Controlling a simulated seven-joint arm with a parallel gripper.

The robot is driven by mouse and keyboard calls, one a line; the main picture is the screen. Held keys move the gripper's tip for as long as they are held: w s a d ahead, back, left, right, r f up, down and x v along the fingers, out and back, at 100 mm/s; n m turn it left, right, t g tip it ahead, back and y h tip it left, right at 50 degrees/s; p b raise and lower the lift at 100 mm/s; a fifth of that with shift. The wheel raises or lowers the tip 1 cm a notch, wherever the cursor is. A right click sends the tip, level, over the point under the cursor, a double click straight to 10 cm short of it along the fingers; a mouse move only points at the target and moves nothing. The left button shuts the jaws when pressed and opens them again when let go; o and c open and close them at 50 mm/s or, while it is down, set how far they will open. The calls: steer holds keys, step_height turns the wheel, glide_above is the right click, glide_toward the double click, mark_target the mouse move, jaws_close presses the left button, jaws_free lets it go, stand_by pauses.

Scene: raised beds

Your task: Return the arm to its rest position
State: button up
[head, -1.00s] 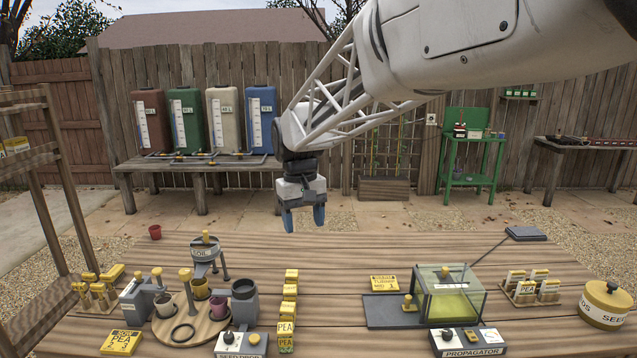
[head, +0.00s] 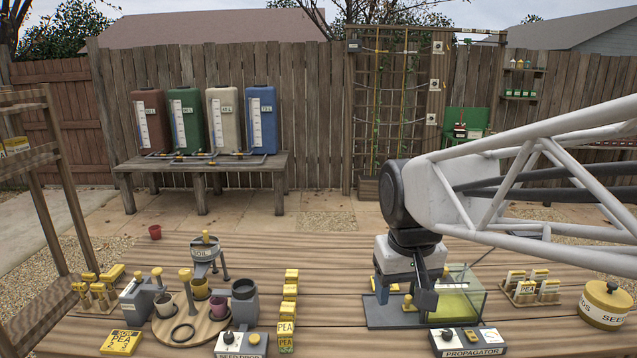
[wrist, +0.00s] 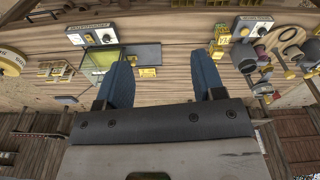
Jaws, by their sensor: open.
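My arm reaches in from the right of the head view, with its white lattice link (head: 540,165) low over the right half of the table. My gripper (head: 403,296) points down in front of the glass propagator box (head: 468,292) and hides its left part. In the wrist view my gripper (wrist: 164,75) shows two blue fingers spread apart with nothing between them. The tabletop lies beyond the fingertips. I cannot tell the exact height of the fingertips above the table.
The wooden table (head: 330,330) holds a round turntable (head: 200,325), a column of yellow pea blocks (head: 290,300), the propagator control box (head: 468,342), a rack of pea labels (head: 532,290) and a yellow seed tin (head: 607,304). Coloured water tanks (head: 260,120) stand behind. The table's back middle is clear.

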steer(key=s+d+f, duration=0.2)
steer(key=s, duration=0.4)
steer(key=s+d+f+m+t, duration=0.1)
steer(key=s+d+f, duration=0.2)
steer(key=s, duration=0.3)
steer(key=shift+f+m, duration=0.3)
steer(key=shift+f, duration=0.05)
